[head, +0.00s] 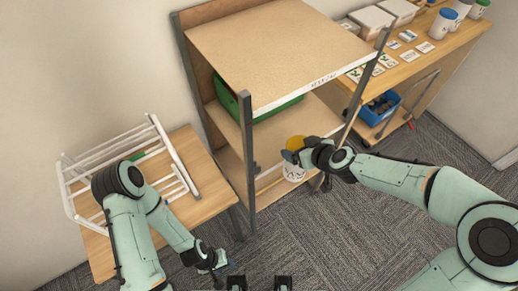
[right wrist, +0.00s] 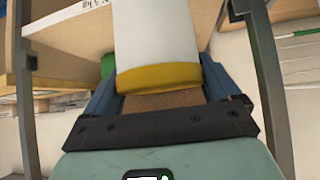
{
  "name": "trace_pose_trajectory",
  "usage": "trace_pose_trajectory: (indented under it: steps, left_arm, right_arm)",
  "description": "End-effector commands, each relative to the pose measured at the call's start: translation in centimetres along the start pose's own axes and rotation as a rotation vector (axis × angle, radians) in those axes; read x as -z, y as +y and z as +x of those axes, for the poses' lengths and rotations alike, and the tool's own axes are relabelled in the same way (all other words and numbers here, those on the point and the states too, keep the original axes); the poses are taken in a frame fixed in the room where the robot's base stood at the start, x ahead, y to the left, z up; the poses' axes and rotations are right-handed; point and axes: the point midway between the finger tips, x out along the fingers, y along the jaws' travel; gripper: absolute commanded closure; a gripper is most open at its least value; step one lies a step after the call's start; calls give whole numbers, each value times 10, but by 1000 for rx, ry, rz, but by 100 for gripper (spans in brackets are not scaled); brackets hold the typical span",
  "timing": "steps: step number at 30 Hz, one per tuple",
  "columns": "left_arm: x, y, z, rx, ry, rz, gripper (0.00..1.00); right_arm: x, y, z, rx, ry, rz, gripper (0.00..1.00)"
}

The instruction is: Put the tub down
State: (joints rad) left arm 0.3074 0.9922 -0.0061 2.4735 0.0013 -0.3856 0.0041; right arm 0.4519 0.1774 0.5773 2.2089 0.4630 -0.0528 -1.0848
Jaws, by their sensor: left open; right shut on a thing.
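The tub (head: 294,172) is white with dark markings on its side and a yellow lid. It is upright in the head view, in front of the shelf unit's lower opening. My right gripper (head: 291,157) is shut on it near the lid. In the right wrist view the tub's white body (right wrist: 155,35) and yellow lid band (right wrist: 158,77) show between the blue fingers (right wrist: 160,90). Whether its base touches anything is not clear. My left gripper (head: 220,262) is open and empty, low beside the small table's front corner.
The shelf unit (head: 270,50) has a bare top and dark metal posts, with a green bin (head: 280,108) inside. A white rack (head: 85,170) stands on the small table (head: 205,205). A side bench (head: 440,55) holds cards and tubs, with a blue crate (head: 376,112) below. Carpet (head: 330,240) is open in front.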

Motion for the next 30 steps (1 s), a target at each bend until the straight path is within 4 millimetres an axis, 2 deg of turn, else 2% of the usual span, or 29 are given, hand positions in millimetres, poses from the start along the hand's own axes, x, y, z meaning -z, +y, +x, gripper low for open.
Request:
trace_pose_trajectory:
  steps: [16,30]
  left_arm:
    - [-10,-12,26,5,-15,-5,57]
    - [-12,-17,35,7,-20,-7,57]
  right_arm:
    - [-2,-4,-10,148,6,-141,95]
    - [0,-4,-18,207,10,-196,95]
